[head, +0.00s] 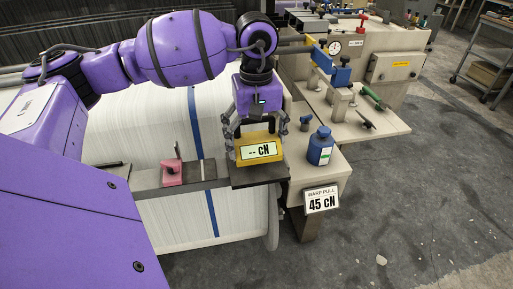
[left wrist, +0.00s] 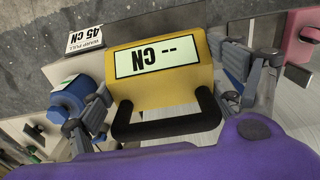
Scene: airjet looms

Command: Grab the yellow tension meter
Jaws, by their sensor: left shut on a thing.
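The yellow tension meter (head: 245,160) sits upright on a dark plate (head: 255,177) at the loom's edge. Its display reads "-- cN". It also shows in the left wrist view (left wrist: 192,83), upside down, with its black handle (left wrist: 170,122) towards my wrist. My left gripper (head: 255,133) comes from above, and its grey fingers straddle the meter, shut on it. Whether the meter is lifted off the plate cannot be told. My right gripper is not in view.
A blue bottle (head: 320,147) stands just right of the meter. A "WARP PULL 45 cN" sign (head: 321,199) is at the front. A pink block (head: 172,172) sits to the left on the rail. Tools and a gauge (head: 334,47) are behind. Grey floor lies open at right.

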